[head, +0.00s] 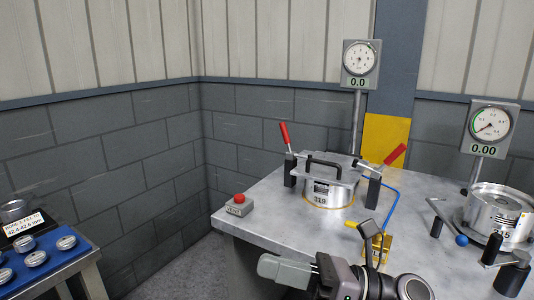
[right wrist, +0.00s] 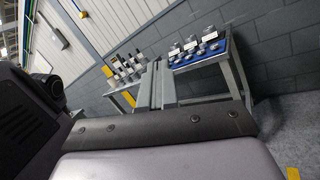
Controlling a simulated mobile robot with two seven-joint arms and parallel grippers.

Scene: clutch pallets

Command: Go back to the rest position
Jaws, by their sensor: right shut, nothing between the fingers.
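My right gripper (head: 270,268) is at the bottom middle of the head view, in front of the metal table's front edge, and points left. Its fingers are shut and empty. In the right wrist view its closed grey fingers (right wrist: 155,82) show beyond a dark bar. It is apart from the silver clutch part marked 319 (head: 328,192), which sits in a clamp fixture on the table. My left gripper is in neither view.
The metal table (head: 265,220) carries a red-button box (head: 238,204), a yellow-handled valve (head: 374,240) and a second silver part (head: 498,212). Two gauges stand behind. A blue-topped table (head: 40,258) with small round parts is at left. Floor between the tables is clear.

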